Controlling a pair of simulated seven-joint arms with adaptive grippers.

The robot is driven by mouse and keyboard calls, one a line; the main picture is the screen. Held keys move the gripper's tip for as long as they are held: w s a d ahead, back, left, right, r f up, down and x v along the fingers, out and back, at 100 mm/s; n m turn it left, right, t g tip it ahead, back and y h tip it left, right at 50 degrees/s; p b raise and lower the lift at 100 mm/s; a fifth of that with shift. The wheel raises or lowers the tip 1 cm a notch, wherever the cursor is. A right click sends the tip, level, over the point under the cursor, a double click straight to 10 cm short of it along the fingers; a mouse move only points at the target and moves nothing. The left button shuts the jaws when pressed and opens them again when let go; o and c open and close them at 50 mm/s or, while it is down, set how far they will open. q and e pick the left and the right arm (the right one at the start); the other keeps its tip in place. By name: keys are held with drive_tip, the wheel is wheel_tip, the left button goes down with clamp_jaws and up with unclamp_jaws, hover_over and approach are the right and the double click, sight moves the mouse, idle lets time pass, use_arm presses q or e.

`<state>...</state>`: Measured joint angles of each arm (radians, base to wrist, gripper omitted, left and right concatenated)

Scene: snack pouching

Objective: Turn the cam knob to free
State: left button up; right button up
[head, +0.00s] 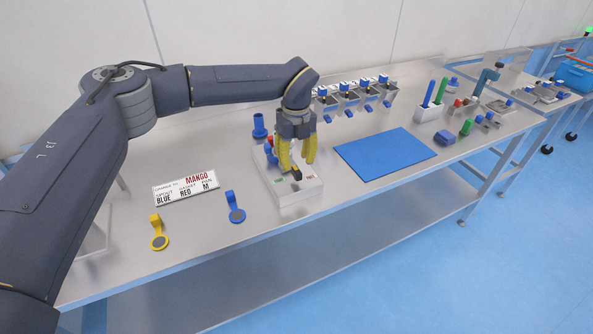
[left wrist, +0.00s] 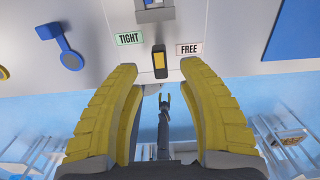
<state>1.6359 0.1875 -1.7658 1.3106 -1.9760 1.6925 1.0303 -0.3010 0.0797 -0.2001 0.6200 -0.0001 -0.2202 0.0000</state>
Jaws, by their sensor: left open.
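The cam knob (left wrist: 159,62) is a small black lever with a yellow face, on the front part of a pale metal block (head: 289,192). In the left wrist view it stands between a green TIGHT label (left wrist: 130,38) on the left and a pale FREE label (left wrist: 189,49) on the right. Its long side runs up and down the picture, clearly toward neither label. My left gripper (head: 297,163) is open, its yellow fingers pointing down over the block around the knob (head: 296,175). In the left wrist view, gaps show between the fingertips (left wrist: 160,74) and the knob.
A blue mat (head: 386,154) lies right of the block. A MANGO sign (head: 186,188), a yellow spout piece (head: 159,240) and a blue one (head: 236,212) lie to the left. Several metal bins (head: 348,100) stand behind. The bench's front edge is close to the block.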

sight(296, 169)
use_arm(q)
drive_tip(key=shift+f, duration=2.2)
clamp_jaws()
